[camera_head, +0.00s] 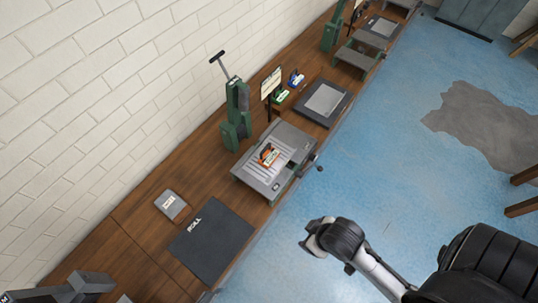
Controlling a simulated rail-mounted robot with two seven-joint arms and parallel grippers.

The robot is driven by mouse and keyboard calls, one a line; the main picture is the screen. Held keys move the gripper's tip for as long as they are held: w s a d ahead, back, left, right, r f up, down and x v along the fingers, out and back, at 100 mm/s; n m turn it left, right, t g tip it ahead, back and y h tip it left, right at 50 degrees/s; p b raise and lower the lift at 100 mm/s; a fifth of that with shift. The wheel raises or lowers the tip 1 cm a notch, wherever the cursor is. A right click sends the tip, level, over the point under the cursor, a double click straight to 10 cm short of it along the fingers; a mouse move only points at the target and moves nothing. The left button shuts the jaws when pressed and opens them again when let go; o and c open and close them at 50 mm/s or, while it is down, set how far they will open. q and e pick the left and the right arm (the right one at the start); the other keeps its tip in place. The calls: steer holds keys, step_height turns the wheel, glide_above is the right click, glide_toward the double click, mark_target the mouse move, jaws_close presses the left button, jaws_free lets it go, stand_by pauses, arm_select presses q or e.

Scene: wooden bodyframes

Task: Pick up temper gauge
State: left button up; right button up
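No object is clearly marked as the temper gauge. A small orange-and-white device (269,156) lies on a grey metal plate fixture (256,174) on the bench and may be it. My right arm comes in from the lower right. Its gripper end (314,238) hangs over the blue floor, in front of the bench and apart from the device. Its fingers are too small and turned away to tell whether they are open or shut. My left gripper cannot be made out in this view.
The wooden bench (135,212) runs diagonally along the white brick wall. It bears a dark mat (211,241), a small grey labelled box (171,205), a green lever machine (237,115), small green and blue items behind the plate, and a dark framed panel (323,100). Blue floor lies open.

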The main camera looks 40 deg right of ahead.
stand_by(0.3)
arm_select(q)
steer(key=shift+d, duration=0.2)
steer(key=c, duration=0.3)
steer(key=shift+c, duration=0.2)
